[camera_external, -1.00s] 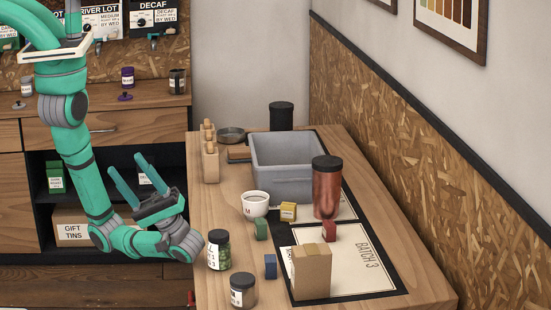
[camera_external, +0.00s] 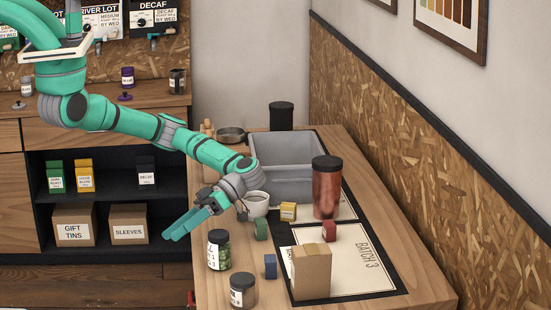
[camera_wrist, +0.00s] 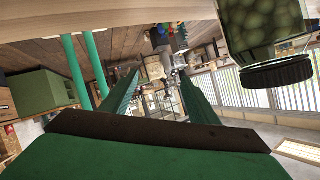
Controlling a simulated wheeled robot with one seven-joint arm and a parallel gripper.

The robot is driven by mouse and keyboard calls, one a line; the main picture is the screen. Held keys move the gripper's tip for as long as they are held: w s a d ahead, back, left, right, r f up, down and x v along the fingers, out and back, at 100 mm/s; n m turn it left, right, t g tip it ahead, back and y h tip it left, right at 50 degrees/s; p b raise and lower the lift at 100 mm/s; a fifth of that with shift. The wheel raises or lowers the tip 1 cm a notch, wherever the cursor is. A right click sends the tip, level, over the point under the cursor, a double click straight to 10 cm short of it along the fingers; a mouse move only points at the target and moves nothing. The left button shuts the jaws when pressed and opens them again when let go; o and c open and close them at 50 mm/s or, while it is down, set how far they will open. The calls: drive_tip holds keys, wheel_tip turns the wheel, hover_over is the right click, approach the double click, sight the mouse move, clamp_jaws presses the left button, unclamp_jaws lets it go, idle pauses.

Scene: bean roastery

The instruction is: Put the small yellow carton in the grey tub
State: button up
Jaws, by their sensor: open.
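The small yellow carton (camera_external: 288,212) stands on the table in the external view, in front of the grey tub and left of the copper canister. The grey tub (camera_external: 285,182) is open-topped and stands at the back of the table; its inside looks empty where it shows. My gripper (camera_external: 180,229) is open and empty above the table's left edge, left of the yellow carton and well apart from it. Its fingers point left and down, away from the carton. In the wrist view my gripper (camera_wrist: 155,82) shows two spread green fingers with nothing between; neither carton nor tub is recognisable there.
A white mug (camera_external: 255,205), a green block (camera_external: 261,229) and a jar of green beans (camera_external: 218,252) are close to my arm. The copper canister (camera_external: 326,190), red block (camera_external: 329,232), blue block (camera_external: 270,266) and cardboard box (camera_external: 312,272) stand right and in front.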

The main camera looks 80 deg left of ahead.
drive_tip(key=w+a+n+t, duration=0.1)
drive_tip(key=w+a+t, duration=0.1)
drive_tip(key=w, duration=0.3)
drive_tip(key=w+a+r+n+t+y, duration=0.1)
drive_tip(key=w+a+t, duration=0.1)
drive_tip(key=w, duration=0.4)
drive_tip(key=w+a+n+t+y, duration=0.1)
drive_tip(key=w+a+n+t, duration=0.1)
drive_tip(key=w, duration=0.3)
drive_tip(key=shift+w+a+r, duration=0.25)
drive_tip(key=shift+a+r, duration=0.1)
drive_tip(key=shift+a, duration=0.2)
drive_tip(key=w+a+r+n+t+y, duration=0.2)
drive_tip(key=w+a+n+t, duration=0.15)
drive_tip(key=w, duration=0.35)
drive_tip(key=n+t+y, duration=0.2)
drive_tip(key=n+y, duration=0.1)
drive_tip(key=n, duration=0.2)
approach(288, 205)
drive_tip(key=shift+s+a, duration=0.1)
drive_tip(key=shift+s, duration=0.25)
wheel_tip(288, 205, down, 6)
drive_tip(key=shift+r, duration=0.2)
drive_tip(key=f, duration=0.4)
drive_tip(key=shift+w+f, duration=0.25)
drive_tip(key=shift+f, duration=0.35)
drive_tip(key=c, duration=1.2)
drive_tip(key=shift+r, duration=0.15)
